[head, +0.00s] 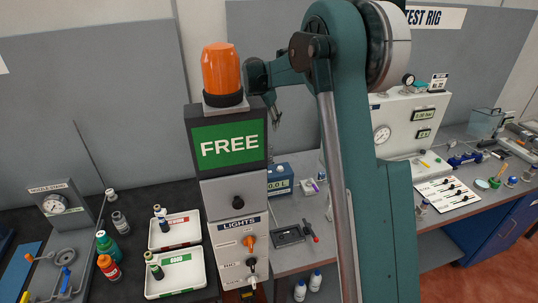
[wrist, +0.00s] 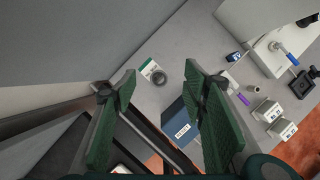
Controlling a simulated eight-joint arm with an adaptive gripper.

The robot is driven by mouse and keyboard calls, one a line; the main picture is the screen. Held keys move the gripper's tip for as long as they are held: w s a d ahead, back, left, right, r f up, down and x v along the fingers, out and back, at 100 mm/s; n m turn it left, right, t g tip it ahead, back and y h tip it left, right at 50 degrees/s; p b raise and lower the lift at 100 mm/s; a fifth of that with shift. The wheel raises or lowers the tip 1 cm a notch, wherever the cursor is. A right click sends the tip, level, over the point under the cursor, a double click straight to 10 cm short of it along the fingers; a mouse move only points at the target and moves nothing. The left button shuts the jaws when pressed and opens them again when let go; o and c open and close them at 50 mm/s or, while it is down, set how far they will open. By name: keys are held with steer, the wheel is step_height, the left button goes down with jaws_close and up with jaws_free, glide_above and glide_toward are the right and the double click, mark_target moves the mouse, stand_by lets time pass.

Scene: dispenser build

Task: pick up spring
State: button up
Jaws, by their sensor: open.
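I cannot pick out a spring for sure in either view. In the wrist view a small dark round piece (wrist: 164,78), ring-like or coiled, lies on the grey bench beside a white and green card (wrist: 150,70). It is too small to tell whether it is the spring. My gripper (wrist: 162,85) is open and empty, with its two green finger pads apart on either side of that piece in the picture. It is above the bench and touches nothing that I can see. In the head view my gripper (head: 276,117) is small and dark, right of the FREE sign.
A blue box (head: 280,180) stands on the bench below my gripper; it also shows in the wrist view (wrist: 180,125). The FREE post (head: 229,145) with an orange lamp (head: 221,70) is close on the left. White trays (head: 175,272) hold bottles. A gauge panel (head: 405,125) stands right.

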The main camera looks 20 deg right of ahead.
mark_target(270, 147)
step_height(270, 147, down, 13)
steer(key=shift+w, duration=0.15)
stand_by(0.4)
steer(key=shift+x, duration=1.25)
steer(key=shift+f, duration=0.15)
steer(key=shift+p+x, duration=0.4)
steer(key=shift+x, duration=2.1)
steer(key=c, duration=1.1)
